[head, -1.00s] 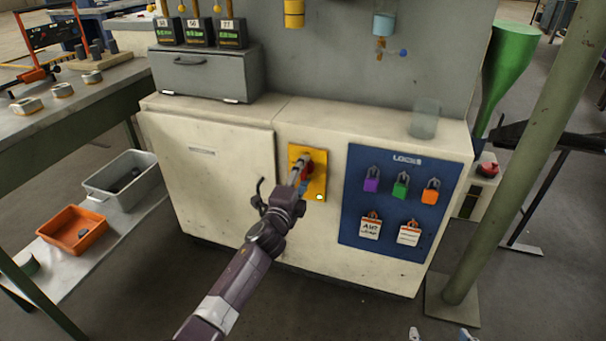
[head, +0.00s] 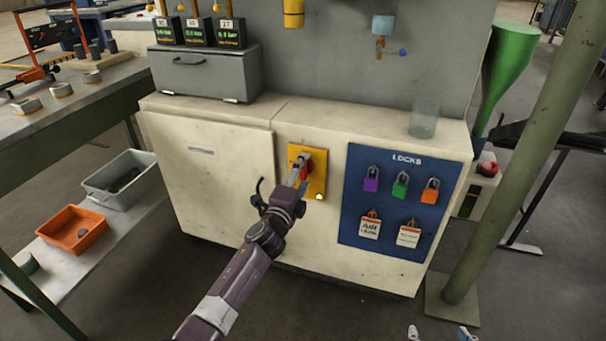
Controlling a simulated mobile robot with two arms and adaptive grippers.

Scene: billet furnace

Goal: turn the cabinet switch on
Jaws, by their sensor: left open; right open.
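The cabinet switch is a red handle (head: 308,171) on a yellow plate (head: 318,180), set in the front of the cream cabinet (head: 221,165). My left gripper (head: 302,170) is open at the switch, with a grey finger over the left side of the red handle. The finger hides part of the handle, so I cannot tell its exact angle or whether they touch. A small pale light (head: 319,197) shows at the plate's lower right. My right gripper (head: 440,333) is open and empty at the bottom edge, with only its two fingertips in view.
A blue lock board (head: 350,205) with padlocks and tags is right of the switch. A green post (head: 505,175) stands at the right. A grey bin (head: 121,180) and an orange bin (head: 72,232) sit at the left. The floor before the cabinet is clear.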

